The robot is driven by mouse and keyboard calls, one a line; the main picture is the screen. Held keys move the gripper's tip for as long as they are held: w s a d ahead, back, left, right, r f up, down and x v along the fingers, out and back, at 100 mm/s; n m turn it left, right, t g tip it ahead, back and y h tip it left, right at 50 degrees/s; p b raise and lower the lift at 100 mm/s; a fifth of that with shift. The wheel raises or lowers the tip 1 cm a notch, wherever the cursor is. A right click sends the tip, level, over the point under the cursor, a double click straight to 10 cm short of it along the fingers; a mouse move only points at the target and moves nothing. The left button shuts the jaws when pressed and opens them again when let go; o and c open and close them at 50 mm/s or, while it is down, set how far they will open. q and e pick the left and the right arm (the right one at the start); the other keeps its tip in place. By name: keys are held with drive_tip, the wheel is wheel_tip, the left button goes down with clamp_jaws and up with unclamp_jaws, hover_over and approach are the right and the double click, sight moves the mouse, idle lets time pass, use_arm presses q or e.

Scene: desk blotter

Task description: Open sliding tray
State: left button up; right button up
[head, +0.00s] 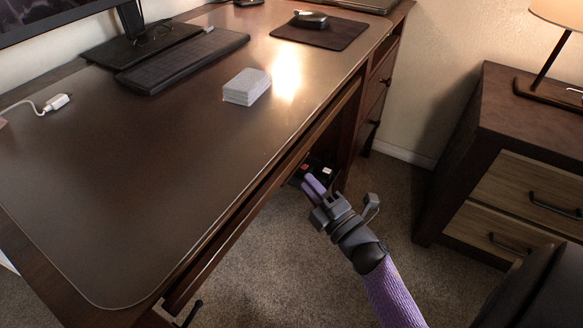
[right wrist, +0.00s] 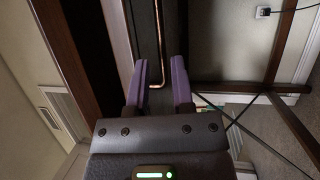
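The wooden desk has a long front edge (head: 262,190) with a thin panel below it, which appears to be the front of the sliding tray. My right gripper (head: 312,184), with purple fingers, is below this edge on the right side of the desk. In the right wrist view, its fingers (right wrist: 159,66) are apart. A thin copper-coloured bar handle (right wrist: 157,40) on a dark panel (right wrist: 143,25) shows between them, with its bent end low in the gap. I cannot tell whether the fingers touch it. My left gripper is not in view.
The desk top holds a grey card stack (head: 246,86), a keyboard (head: 185,62), a mouse (head: 310,19) on a mat (head: 340,32) and a white plug (head: 57,101). A nightstand (head: 500,165) with a lamp stands at the right. Carpet (head: 285,265) lies open between them.

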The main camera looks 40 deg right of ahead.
drive_tip(key=w, duration=0.3)
drive_tip(key=w+r+b, duration=0.1)
drive_tip(key=w, duration=0.1)
drive_tip(key=shift+w, duration=0.2)
drive_tip(key=shift+c, duration=0.3)
drive_tip(key=shift+f, duration=0.1)
clamp_jaws()
idle(0.8)
